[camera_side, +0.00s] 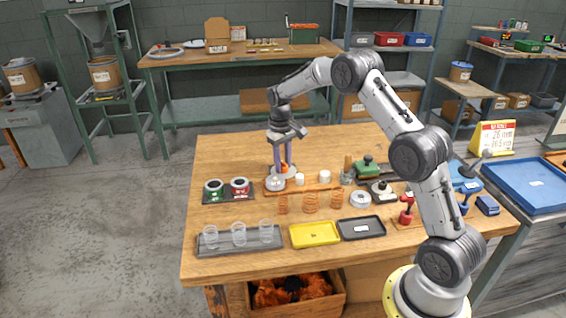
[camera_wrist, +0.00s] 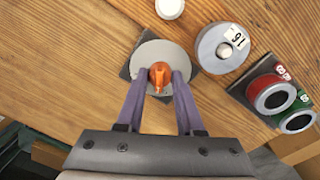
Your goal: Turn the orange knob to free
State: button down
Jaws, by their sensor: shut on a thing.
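The orange knob (camera_wrist: 160,76) sits at the centre of a round grey disc (camera_wrist: 150,55) on a dark square base. In the side view the orange knob (camera_side: 284,168) is small, near the back middle of the table. My gripper (camera_wrist: 161,84) has its two purple fingers around the knob, one on each side, shut on it. In the side view my gripper (camera_side: 283,166) reaches straight down onto the knob. Any marking for free on the disc is not readable.
Red and green pots (camera_wrist: 283,100) are further right in the wrist view. A white cylinder (camera_wrist: 170,8) is near. Springs (camera_side: 310,202), a yellow tray (camera_side: 314,234) and a clear-cup rack (camera_side: 238,242) stand nearer the front.

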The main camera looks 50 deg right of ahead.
jog(key=shift+n, duration=0.5)
jog(key=c, duration=0.5)
grip_release()
jog(key=shift+c, duration=0.2)
jog(key=shift+r, duration=0.1)
notch_tip(320, 180, up, 14)
jog(key=shift+a, duration=0.4)
jog(key=shift+w+f, duration=0.1)
jog(key=shift+f, duration=0.1)
